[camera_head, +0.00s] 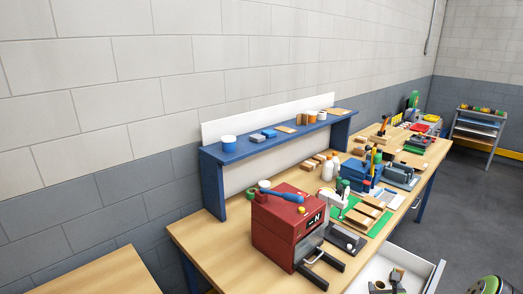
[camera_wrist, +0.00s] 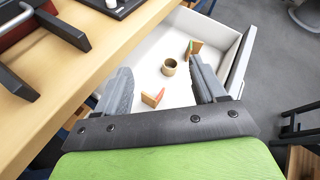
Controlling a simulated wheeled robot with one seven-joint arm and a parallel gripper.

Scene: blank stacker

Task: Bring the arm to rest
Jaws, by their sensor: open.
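My gripper (camera_wrist: 160,68) shows in the wrist view with its two grey fingers spread wide apart. Nothing is between the fingertips that I can see being held. It hangs over an open white drawer (camera_wrist: 222,36) beside the wooden workbench (camera_wrist: 125,45). Inside the drawer, a small tan ring or cup (camera_wrist: 169,67) and a few small wooden pieces with coloured faces show beyond and between the fingers.
A red machine (camera_head: 280,228) with a blue handle and dark front arms stands on the workbench (camera_head: 197,240). A blue shelf (camera_head: 213,190) stands behind it along the wall. Tools, bottles and blocks crowd the bench to the right. Grey floor (camera_head: 460,215) lies clear beyond.

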